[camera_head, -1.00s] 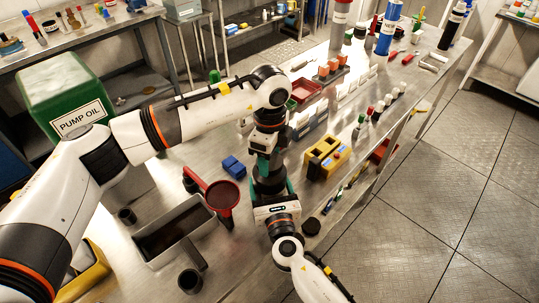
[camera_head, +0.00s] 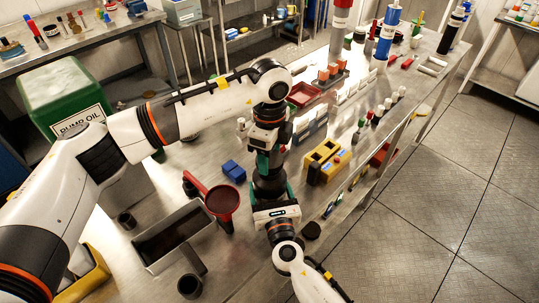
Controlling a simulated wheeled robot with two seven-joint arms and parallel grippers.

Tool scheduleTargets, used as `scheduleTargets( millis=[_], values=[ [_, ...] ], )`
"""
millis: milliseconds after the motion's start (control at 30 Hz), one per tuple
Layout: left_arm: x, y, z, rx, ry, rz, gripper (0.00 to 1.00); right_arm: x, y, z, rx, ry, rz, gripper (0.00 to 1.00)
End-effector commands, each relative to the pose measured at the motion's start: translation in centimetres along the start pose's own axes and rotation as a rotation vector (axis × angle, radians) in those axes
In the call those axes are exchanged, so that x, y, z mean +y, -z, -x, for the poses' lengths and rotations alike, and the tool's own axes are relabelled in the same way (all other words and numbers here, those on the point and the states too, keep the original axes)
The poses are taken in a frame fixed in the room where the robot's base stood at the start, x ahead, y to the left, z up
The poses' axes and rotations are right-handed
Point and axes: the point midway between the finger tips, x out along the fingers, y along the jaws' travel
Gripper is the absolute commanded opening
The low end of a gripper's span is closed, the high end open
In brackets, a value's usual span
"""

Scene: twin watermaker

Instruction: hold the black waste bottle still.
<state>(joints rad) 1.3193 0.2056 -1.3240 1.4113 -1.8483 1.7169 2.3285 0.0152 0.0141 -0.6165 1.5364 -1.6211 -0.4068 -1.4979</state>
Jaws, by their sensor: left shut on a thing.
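The black waste bottle (camera_head: 268,182) is largely hidden between my two grippers above the bench; only a dark piece of it shows. My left gripper (camera_head: 264,164) comes down on it from above, with a green finger visible, and is shut on it. My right gripper (camera_head: 272,192) comes up from the bottom of the picture. Its green fingers stand on either side of the dark body, but whether they press on it is hidden.
A red funnel (camera_head: 222,199) and a grey open-topped box (camera_head: 205,216) are to the left on the bench. A blue block (camera_head: 233,171) lies nearby. A yellow holder (camera_head: 326,160) and a small black disc (camera_head: 311,230) are to the right, by the bench edge.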

Motion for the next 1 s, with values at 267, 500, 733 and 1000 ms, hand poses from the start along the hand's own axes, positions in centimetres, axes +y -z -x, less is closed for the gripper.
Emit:
scheduleTargets(
  millis=[267,500,733,1000],
  values=[
    [0.0,0.0,0.2,0.0,0.0,0.0,0.28,0.0,-0.2,0.1,-0.003,0.0,0.003,0.13],
    [0.1,0.0,2.7,0.001,-0.003,0.0,0.28,0.0,-0.2,0.1,-0.003,0.0,0.003,0.13],
    [0.0,0.0,4.0,0.0,0.001,-0.001,0.28,0.0,-0.2,0.1,-0.003,0.0,0.003,0.13],
    [0.0,0.0,4.0,0.0,0.001,-0.001,0.28,0.0,-0.1,0.0,-0.002,0.0,0.002,1.0]
  ],
)
